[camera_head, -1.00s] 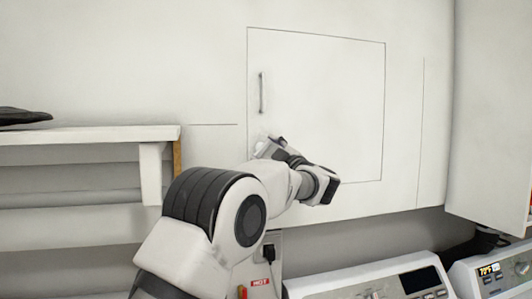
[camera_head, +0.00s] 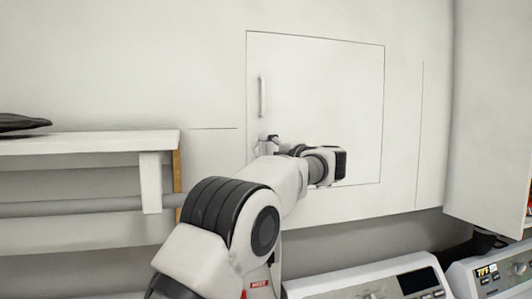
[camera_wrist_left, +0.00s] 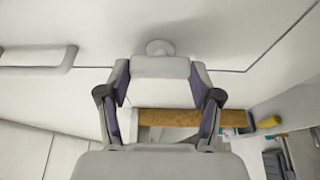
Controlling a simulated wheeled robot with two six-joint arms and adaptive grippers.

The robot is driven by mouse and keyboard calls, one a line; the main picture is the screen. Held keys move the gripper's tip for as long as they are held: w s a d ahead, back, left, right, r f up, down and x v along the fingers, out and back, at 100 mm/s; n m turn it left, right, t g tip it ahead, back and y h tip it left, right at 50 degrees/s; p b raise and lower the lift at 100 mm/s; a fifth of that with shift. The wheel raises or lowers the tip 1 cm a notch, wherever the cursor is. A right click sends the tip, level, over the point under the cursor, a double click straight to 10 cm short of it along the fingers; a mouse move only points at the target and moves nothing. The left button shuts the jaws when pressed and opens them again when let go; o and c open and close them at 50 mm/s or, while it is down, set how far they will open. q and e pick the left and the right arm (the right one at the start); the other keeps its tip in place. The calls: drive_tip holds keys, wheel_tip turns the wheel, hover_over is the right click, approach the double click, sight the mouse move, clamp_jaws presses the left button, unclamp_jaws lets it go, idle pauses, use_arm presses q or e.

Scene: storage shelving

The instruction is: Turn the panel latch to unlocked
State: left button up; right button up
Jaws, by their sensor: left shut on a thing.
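The white panel (camera_head: 325,100) is a square door outlined in the wall in the head view. It looks flush with the wall. A small pale latch sits by its lower left edge. In the left wrist view the latch (camera_wrist_left: 160,68) is a white block with a round base (camera_wrist_left: 160,46) behind it. My left gripper (camera_wrist_left: 160,82) has a finger on each side of the block and is shut on it. In the head view my left gripper (camera_head: 272,144) is at the panel's lower left, partly hidden by my own arm. My right gripper is not in view.
A vertical bar handle (camera_head: 262,97) is on the panel above the latch. A white shelf (camera_head: 90,137) with a dark object (camera_head: 20,122) stands at left. Appliances with control panels (camera_head: 375,284) are below right. A white cabinet door (camera_head: 490,120) is at far right.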

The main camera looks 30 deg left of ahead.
use_arm(q)
drive_tip(key=shift+r, duration=0.25)
drive_tip(key=o, duration=1.1)
drive_tip(key=shift+w, duration=0.1)
drive_tip(key=shift+o, duration=0.2)
drive_tip(key=shift+w+f, duration=0.2)
drive_tip(key=shift+f, duration=0.05)
drive_tip(key=v, duration=1.2)
drive_tip(key=shift+a, duration=0.1)
drive_tip(key=shift+r, duration=0.1)
